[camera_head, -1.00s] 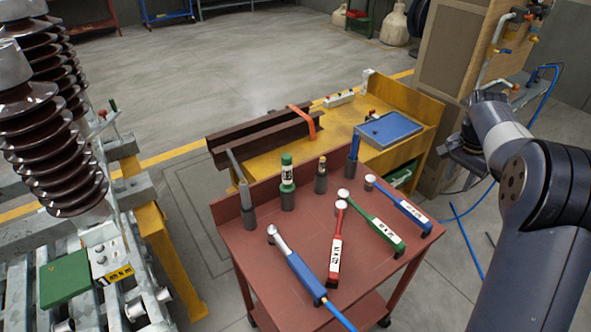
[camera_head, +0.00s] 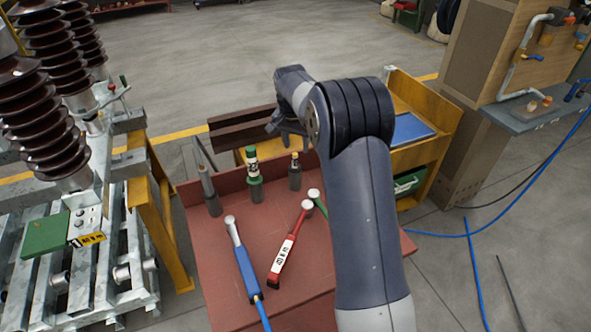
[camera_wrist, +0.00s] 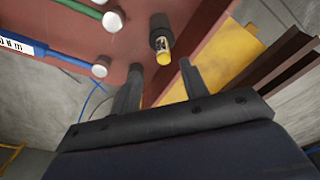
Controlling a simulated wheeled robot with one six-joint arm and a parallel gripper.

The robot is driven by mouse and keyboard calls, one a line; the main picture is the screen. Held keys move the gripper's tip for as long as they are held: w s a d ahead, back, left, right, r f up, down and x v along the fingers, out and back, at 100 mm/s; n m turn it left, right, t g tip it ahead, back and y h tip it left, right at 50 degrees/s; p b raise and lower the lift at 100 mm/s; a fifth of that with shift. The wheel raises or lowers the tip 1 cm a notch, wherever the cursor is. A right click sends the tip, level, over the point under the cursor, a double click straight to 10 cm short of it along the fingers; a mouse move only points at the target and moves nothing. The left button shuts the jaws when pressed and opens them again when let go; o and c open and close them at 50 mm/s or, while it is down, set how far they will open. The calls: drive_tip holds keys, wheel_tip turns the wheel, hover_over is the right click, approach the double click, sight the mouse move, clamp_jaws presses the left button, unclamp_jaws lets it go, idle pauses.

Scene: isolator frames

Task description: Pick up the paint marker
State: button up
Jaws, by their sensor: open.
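Dark holders stand along the back of the red table (camera_head: 222,290). One holds a short slim yellow-topped piece (camera_head: 295,158). Another holds a thicker green-and-white labelled piece (camera_head: 252,160). I cannot tell for certain which is the paint marker. In the wrist view the yellow piece (camera_wrist: 164,56) sits in its dark holder, ahead of my gripper (camera_wrist: 160,66) and in line with the gap between the fingers. The fingers are apart with nothing held. In the head view my gripper (camera_head: 284,133) is near the table's back edge, partly hidden by my arm.
A grey rod (camera_head: 203,160) stands in a holder at the left. A blue-handled tool (camera_head: 243,265) and a red tool (camera_head: 288,245) lie on the table. Behind is a yellow bench with a brown beam (camera_head: 235,135) and blue tray (camera_head: 410,128). Brown ribbed insulators (camera_head: 40,125) stand left.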

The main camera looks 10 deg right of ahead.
sight(295, 154)
wheel_tip(295, 154, down, 2)
drive_tip(key=shift+w+a+f, duration=0.15)
drive_tip(key=shift+w+f+p, duration=0.15)
drive_tip(key=shift+f+p, duration=0.2)
drive_tip(key=shift+f, duration=0.8)
drive_tip(key=shift+w+f+p, duration=0.15)
drive_tip(key=shift+f+p, duration=0.15)
drive_tip(key=shift+f, duration=0.85)
drive_tip(key=shift+c, duration=0.5)
clamp_jaws()
